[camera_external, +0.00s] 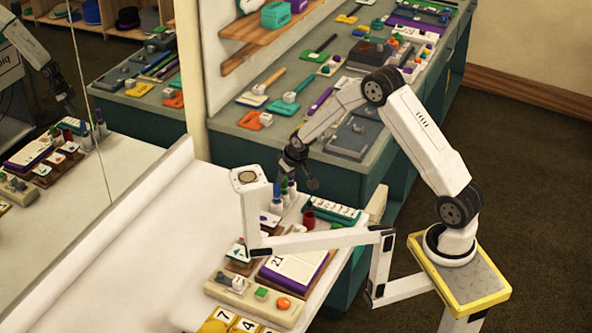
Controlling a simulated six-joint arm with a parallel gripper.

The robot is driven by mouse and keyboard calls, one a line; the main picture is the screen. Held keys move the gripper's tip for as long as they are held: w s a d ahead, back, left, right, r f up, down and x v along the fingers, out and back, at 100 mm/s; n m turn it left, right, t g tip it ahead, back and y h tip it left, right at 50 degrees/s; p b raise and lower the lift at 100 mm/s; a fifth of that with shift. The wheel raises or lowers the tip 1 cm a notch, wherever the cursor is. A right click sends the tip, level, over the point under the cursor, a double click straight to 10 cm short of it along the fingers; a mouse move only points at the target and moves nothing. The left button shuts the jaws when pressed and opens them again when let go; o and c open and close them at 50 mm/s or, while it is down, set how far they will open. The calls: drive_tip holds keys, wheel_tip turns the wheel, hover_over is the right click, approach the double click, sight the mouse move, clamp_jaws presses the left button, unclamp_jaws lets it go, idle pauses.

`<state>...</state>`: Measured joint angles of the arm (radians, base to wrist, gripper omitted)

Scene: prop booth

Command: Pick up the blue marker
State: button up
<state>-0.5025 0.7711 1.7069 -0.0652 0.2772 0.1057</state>
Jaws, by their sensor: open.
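Several upright white-bodied markers with coloured caps (277,203) stand close together at the back of the white table. Their caps look blue or purple, green and dark; at this size I cannot tell for sure which is the blue marker. My gripper (299,178) is black, open and empty. It hangs just above and behind the markers, pointing down, and partly covers their tops. I cannot tell whether it touches any of them.
A white jointed stand (320,242) with a round-topped head (247,177) crosses in front of the markers. The table's left part is clear; a mirror stands left.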

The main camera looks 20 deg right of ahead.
sight(278, 186)
drive_tip(key=shift+w+a+f, duration=0.1)
drive_tip(key=shift+a+f, duration=0.2)
drive_tip(key=shift+a, duration=0.35)
drive_tip(key=shift+x, duration=1.3)
drive_tip(key=shift+x, duration=2.55)
drive_tip(key=shift+c, duration=0.2)
clamp_jaws()
